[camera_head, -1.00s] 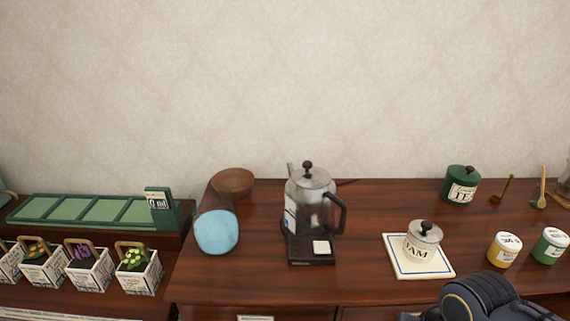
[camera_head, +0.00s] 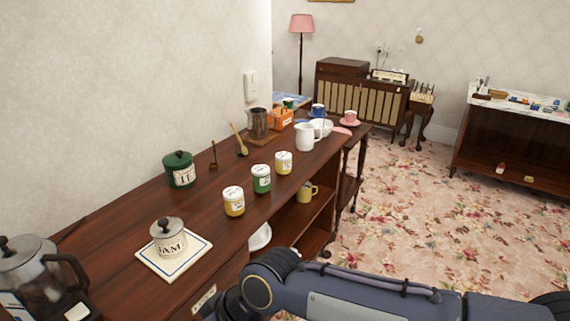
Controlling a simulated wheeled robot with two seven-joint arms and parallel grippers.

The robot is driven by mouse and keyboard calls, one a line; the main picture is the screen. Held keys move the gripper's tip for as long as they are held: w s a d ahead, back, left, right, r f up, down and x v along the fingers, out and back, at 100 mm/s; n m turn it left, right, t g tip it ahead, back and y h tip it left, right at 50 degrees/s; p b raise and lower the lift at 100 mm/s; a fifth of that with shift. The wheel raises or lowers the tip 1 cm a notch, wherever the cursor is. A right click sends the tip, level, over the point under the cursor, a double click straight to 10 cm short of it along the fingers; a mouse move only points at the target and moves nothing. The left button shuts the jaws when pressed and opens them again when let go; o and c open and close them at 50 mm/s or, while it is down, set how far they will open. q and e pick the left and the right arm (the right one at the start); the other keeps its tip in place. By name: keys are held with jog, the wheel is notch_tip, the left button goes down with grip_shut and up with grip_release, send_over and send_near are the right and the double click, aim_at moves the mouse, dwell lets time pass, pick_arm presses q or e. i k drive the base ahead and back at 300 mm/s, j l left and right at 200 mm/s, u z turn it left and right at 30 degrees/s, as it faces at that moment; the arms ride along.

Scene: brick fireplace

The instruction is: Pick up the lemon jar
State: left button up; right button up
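Two yellow jars with white lids stand on the dark wooden sideboard: a nearer yellow jar (camera_head: 234,203) and a farther yellow jar (camera_head: 284,164). A green jar (camera_head: 261,180) of the same shape stands between them. The labels are too small to read, so I cannot tell which is the lemon jar. My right arm crosses the bottom of the view from the right, below the jars and apart from them.
A jam pot (camera_head: 169,238) on a white tile (camera_head: 150,265) and a green tea canister (camera_head: 180,169) stand near the jars. A coffee maker (camera_head: 35,270) is at the left. A white jug (camera_head: 304,137) and cups stand farther along. Carpeted floor (camera_head: 430,215) is open at the right.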

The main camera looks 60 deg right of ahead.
aim_at(283, 159)
jog(key=z, duration=2.05)
jog(key=u, duration=0.65)
jog(key=i+l+u, duration=0.2)
jog(key=l+u, duration=0.15)
jog(key=i+l+u, duration=0.15)
jog(key=l+u, duration=0.5)
jog(key=l, duration=0.15)
jog(key=i+l, duration=0.1)
jog(key=l, duration=0.6)
jog(key=i+l+u, duration=0.15)
jog(key=l, duration=0.55)
jog(key=i+l, duration=0.1)
jog(key=l, duration=0.6)
jog(key=u, duration=0.05)
